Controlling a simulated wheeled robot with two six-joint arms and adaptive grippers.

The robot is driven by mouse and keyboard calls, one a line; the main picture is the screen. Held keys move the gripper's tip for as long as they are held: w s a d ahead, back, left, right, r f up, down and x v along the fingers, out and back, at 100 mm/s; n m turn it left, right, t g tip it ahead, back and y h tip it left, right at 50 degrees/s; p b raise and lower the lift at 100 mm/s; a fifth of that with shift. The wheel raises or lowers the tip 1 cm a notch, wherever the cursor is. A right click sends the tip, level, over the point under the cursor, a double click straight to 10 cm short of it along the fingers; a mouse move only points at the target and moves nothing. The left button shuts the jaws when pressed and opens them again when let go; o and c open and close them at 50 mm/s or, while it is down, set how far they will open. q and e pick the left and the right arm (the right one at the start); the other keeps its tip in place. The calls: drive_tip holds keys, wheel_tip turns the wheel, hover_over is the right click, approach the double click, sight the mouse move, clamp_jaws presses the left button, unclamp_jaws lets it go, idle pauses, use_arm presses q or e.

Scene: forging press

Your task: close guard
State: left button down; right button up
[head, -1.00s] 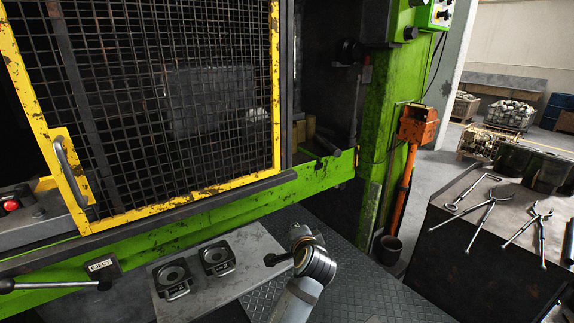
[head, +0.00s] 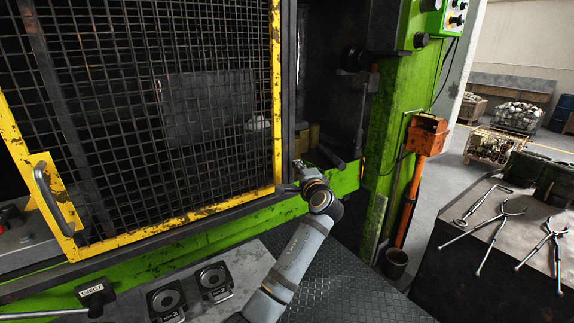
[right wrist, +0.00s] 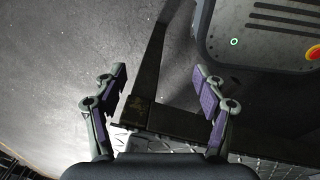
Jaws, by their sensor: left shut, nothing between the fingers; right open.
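The guard is a dark wire mesh panel in a worn yellow frame (head: 277,110), standing across the left part of the press opening in the head view. Its grey bar handle (head: 47,198) is on the lower left of the frame. To the right of the guard, the press opening is uncovered. My left gripper (head: 290,189) is shut and empty, close by the lower right corner of the guard frame; whether it touches cannot be told. My right gripper (right wrist: 160,82) shows only in the right wrist view, open and empty above a grey floor.
The green press column (head: 395,130) and an orange stand (head: 427,135) are to the right. A bench with tongs (head: 500,228) is at the far right. An eject lever (head: 95,292) and two pedal-like units (head: 214,280) sit low at the left. A grey panel (right wrist: 260,35) shows in the right wrist view.

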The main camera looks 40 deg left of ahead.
use_arm(q)
drive_tip(key=s+p, duration=0.1)
drive_tip(key=s+a, duration=0.1)
drive_tip(key=s, duration=0.1)
drive_tip(key=shift+a+r+p, duration=0.1)
drive_tip(key=shift+r+p, duration=0.05)
drive_tip(key=shift+p, duration=0.25)
drive_tip(key=shift+s+a, duration=0.1)
drive_tip(key=shift+s, duration=0.35)
drive_tip(key=shift+w, duration=0.1)
use_arm(e)
drive_tip(key=shift+s+a+r, duration=0.1)
drive_tip(key=shift+a+r, duration=0.1)
drive_tip(key=shift+r, duration=0.4)
drive_tip(key=shift+a+r, duration=0.2)
drive_tip(key=shift+r, duration=0.35)
drive_tip(key=shift+d, duration=0.1)
drive_tip(key=shift+d, duration=0.15)
